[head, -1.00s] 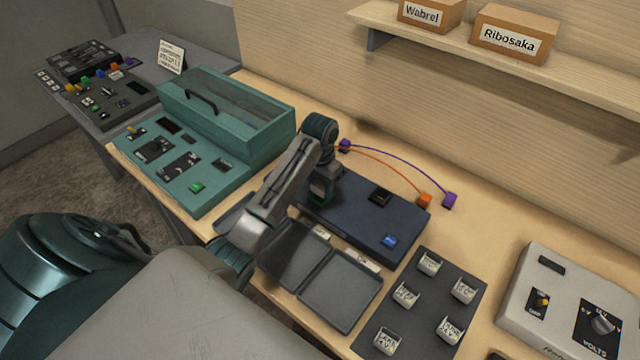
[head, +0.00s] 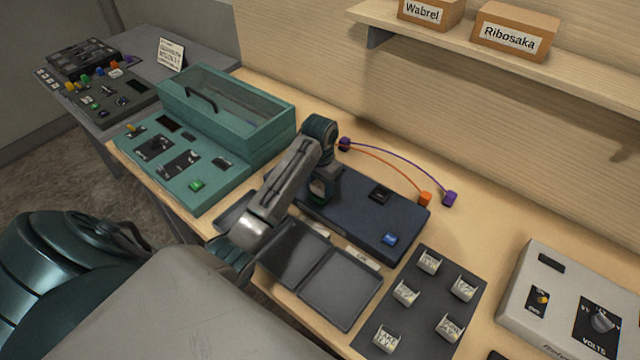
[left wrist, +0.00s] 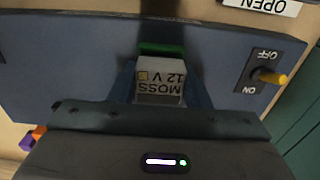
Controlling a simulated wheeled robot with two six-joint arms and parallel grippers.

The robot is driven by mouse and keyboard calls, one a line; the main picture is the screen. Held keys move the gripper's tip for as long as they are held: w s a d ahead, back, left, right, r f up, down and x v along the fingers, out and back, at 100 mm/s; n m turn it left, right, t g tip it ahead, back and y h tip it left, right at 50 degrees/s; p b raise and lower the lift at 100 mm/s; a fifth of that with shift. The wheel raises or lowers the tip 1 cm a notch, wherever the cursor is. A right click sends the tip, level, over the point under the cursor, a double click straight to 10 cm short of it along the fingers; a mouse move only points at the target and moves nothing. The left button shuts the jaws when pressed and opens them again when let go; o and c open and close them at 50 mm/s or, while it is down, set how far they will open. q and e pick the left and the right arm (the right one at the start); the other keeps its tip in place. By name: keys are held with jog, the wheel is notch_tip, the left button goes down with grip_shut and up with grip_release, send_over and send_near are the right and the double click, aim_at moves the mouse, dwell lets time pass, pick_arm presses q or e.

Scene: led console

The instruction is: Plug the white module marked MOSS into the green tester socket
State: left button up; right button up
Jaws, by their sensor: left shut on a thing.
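The white module marked MOSS, 12 V (left wrist: 160,93), is held between the fingers of my left gripper (left wrist: 160,100) in the left wrist view. The green tester socket (left wrist: 162,49) shows just beyond the module on the dark blue tester (left wrist: 70,60). I cannot tell whether the module touches or sits in the socket. In the head view my left gripper (head: 318,196) is over the left part of the tester (head: 345,225), and the arm hides most of the socket. My right gripper is not in view.
The tester has a yellow toggle switch (left wrist: 270,77) and a blue button (head: 390,239). Dark trays (head: 340,288) lie in front of it. A dark board (head: 425,300) holds several white modules. A teal console (head: 215,170) stands left, and a grey meter (head: 565,295) right.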

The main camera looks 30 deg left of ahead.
pick_arm(q)
jog(key=shift+f, duration=0.15)
dwell(0.8)
jog(key=o, duration=1.6)
jog(key=shift+s, duration=0.1)
